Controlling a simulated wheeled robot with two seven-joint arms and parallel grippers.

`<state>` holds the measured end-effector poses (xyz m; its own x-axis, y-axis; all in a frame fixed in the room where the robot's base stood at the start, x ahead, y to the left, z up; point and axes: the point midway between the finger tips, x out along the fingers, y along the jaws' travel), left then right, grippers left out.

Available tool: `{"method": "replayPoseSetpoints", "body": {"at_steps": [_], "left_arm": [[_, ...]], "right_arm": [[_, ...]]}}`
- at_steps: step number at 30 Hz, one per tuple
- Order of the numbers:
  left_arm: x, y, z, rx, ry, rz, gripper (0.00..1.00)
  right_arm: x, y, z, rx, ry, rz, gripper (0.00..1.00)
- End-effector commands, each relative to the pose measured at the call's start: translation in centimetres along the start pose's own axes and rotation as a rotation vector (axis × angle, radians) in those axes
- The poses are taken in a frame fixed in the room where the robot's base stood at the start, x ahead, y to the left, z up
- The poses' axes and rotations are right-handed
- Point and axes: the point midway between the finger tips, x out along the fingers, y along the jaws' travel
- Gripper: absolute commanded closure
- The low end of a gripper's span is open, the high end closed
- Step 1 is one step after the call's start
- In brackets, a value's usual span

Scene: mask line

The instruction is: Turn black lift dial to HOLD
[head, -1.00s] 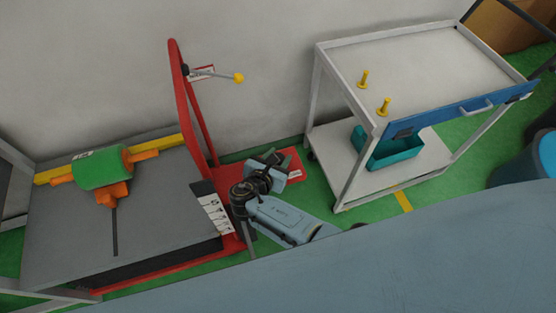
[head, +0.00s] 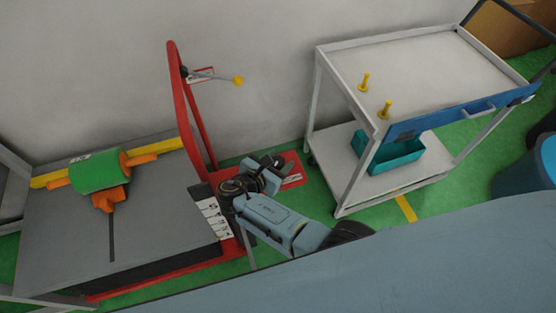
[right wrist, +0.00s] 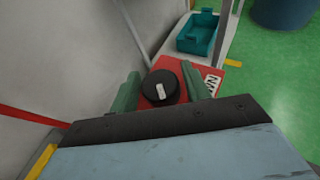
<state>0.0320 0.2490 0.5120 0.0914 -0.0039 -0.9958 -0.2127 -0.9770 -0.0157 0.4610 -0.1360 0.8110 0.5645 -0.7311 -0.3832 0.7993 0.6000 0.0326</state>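The black dial (right wrist: 161,88) shows in the right wrist view, round, with a white pointer bar on its top, on a red plate (right wrist: 174,64). The bar lies nearly along the picture's vertical. My right gripper (right wrist: 160,71) is open, with one green finger on each side of the dial. Whether the fingers touch it I cannot tell. In the head view my right gripper (head: 266,170) is low over the red base of the lift (head: 185,110), and the dial cannot be made out clearly. A white label (right wrist: 213,84) is beside the dial, its text unclear. My left gripper is not in view.
The lift's grey platform (head: 150,225) carries a green roller (head: 97,171) with orange ends. A lever with a yellow knob (head: 238,80) sticks out from the red frame. A white cart (head: 332,175) with a teal bin (head: 400,154) stands at right. Green floor lies between.

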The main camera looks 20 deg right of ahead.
Motion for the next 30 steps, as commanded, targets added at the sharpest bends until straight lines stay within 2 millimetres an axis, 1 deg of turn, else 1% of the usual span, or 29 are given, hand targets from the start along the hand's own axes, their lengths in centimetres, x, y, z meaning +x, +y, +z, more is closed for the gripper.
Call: {"method": "replayPoseSetpoints", "body": {"at_steps": [1, 2, 3, 11, 14, 21, 24, 27, 30], "left_arm": [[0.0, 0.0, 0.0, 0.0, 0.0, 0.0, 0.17], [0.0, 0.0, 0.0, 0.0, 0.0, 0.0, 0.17], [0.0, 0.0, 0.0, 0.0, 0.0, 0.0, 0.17], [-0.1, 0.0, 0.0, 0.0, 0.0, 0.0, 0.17], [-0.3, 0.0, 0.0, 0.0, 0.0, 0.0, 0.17], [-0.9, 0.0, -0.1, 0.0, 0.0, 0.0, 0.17], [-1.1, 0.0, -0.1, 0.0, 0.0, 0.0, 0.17], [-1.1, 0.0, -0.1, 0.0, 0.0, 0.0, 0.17], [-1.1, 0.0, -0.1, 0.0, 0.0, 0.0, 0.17]], "right_arm": [[0.0, 0.0, 0.0, 0.0, 0.0, 0.0, 0.46], [0.0, 0.0, 0.0, 0.0, 0.0, 0.0, 0.42], [0.0, 0.0, 0.0, 0.0, -0.001, 0.001, 0.41], [-0.2, 0.0, 0.0, -0.001, 0.0, 0.002, 0.41], [-1.1, 0.1, 0.1, 0.0, 0.0, 0.003, 0.41], [-5.2, 0.0, 0.1, 0.0, 0.001, 0.003, 0.41], [-6.5, 0.0, 0.0, 0.0, 0.001, 0.002, 0.41], [-7.3, 0.0, 0.0, -0.001, 0.001, 0.002, 0.41], [-7.5, 0.0, 0.0, -0.001, 0.0, 0.001, 0.41]]}}
